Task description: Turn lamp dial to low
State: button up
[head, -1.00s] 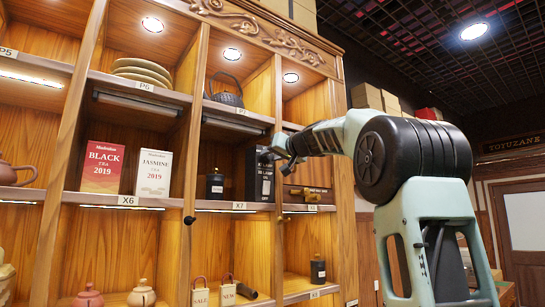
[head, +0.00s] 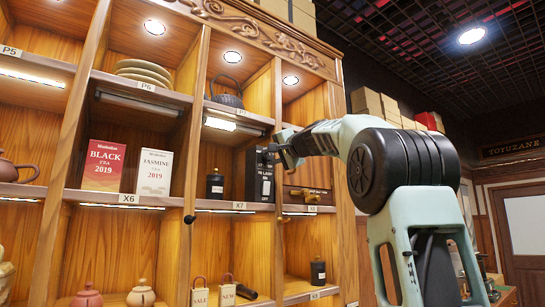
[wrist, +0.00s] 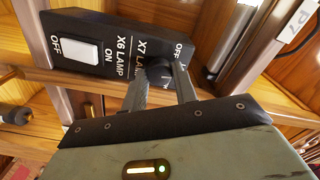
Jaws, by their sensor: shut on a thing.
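The black lamp control box (head: 262,180) stands in the X7 compartment of the shelf. In the wrist view the box (wrist: 100,45) is close, with "X6 LAMP" and "X7 LAMP" in white print. A black dial knob (wrist: 159,69) sits in the X7 part, partly hidden by my fingers. My gripper (wrist: 162,78) is shut on the dial, one finger on each side. In the head view my gripper (head: 280,157) reaches the box from the right. The lamp strip (head: 220,124) above the X7 compartment glows. The dial's pointer and its low mark cannot be made out.
A white rocker switch (wrist: 75,49) is on the X6 part of the box. A black canister (head: 215,187) stands left of the box, and a brass object (head: 306,193) lies in the compartment to the right. The X6 lamp strip (head: 140,104) is dark.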

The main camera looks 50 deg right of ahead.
jog(key=shift+m, duration=0.6)
jog(key=o, duration=1)
jog(key=shift+c, duration=0.2)
jog(key=shift+s, duration=0.1)
jog(key=b+v, duration=0.7)
jog(key=v, duration=1)
jog(key=shift+a, duration=0.15)
